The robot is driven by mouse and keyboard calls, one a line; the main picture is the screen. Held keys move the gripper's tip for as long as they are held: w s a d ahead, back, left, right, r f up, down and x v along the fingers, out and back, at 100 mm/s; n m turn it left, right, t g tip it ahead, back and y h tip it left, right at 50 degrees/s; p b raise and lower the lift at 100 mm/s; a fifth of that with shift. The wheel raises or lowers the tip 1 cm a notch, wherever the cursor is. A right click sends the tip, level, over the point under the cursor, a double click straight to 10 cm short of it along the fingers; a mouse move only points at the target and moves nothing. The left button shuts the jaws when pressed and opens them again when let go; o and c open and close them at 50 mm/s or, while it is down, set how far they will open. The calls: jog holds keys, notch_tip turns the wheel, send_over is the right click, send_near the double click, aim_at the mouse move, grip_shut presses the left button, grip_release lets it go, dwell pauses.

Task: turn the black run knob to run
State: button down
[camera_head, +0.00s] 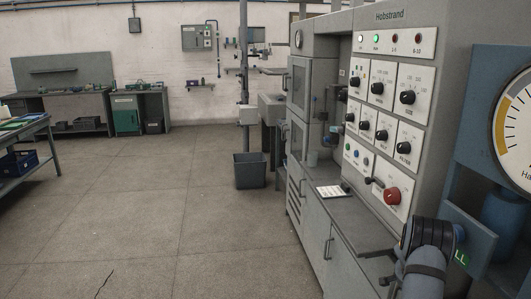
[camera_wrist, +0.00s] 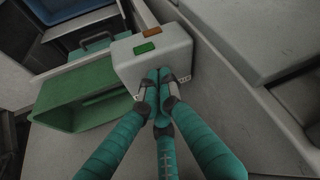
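The machine's white control panels (camera_head: 384,108) carry several black knobs in the head view, among them an upper-left one (camera_head: 355,81), an upper-right one (camera_head: 407,97) and a lower-right one (camera_head: 404,147). The lettering is mostly too small to read, so I cannot tell which is the run knob. My gripper (camera_wrist: 158,82) shows in the wrist view with its teal fingers brought together and nothing visible between them. Its tips are in front of or against a pale box (camera_wrist: 175,48) with a green and an orange button; contact is unclear. No black knob shows in the wrist view.
A red knob (camera_head: 393,196) sits low on the machine above a grey ledge (camera_head: 350,213). A large dial gauge (camera_head: 514,130) stands at the right. A green open bin (camera_wrist: 75,102) is beside the pale box. The floor (camera_head: 170,210) at left is clear.

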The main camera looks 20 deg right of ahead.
jog(key=shift+w+a+f+b, duration=0.25)
jog(key=shift+b, duration=0.35)
jog(key=shift+a, duration=0.15)
notch_tip(320, 180, up, 6)
jog(key=p, duration=0.4)
jog(key=shift+r, duration=0.2)
jog(key=shift+s+f, duration=0.15)
jog(key=s+f+b, duration=0.1)
jog(key=f+b, duration=0.1)
jog(key=b, duration=0.2)
jog(key=f+b, duration=0.2)
jog(key=b, duration=0.2)
jog(key=s+d+f+b, duration=0.1)
jog(key=f+b, duration=0.1)
jog(key=b, duration=0.2)
jog(key=shift+s, duration=0.35)
